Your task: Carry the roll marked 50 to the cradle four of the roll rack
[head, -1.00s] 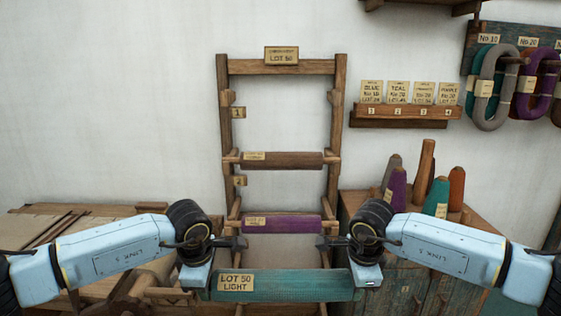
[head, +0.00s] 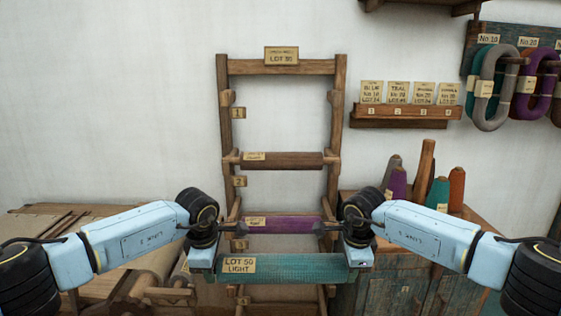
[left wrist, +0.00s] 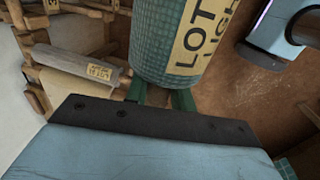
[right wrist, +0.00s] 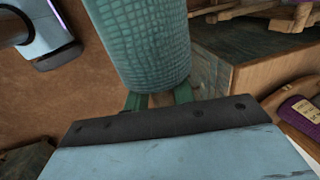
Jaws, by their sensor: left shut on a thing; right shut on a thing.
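The teal roll (head: 300,268) is labelled LOT 50 LIGHT. It is held level in front of the lower part of the wooden roll rack (head: 224,75). My left gripper (left wrist: 160,98) is shut on its left end and my right gripper (right wrist: 159,98) is shut on its right end. In the head view the roll partly covers the rack's lower uprights. Tags 1 (head: 238,112) and 2 (head: 239,181) show on the left upright; a tag (head: 238,244) and another (head: 242,300) sit lower, too small to read surely. The lowest cradle is partly hidden.
A brown roll (head: 282,160) and a purple roll (head: 280,225) lie in the rack above the teal roll. A cabinet with several yarn cones (head: 438,193) stands at the right. Wooden loom parts (head: 145,285) are at the lower left.

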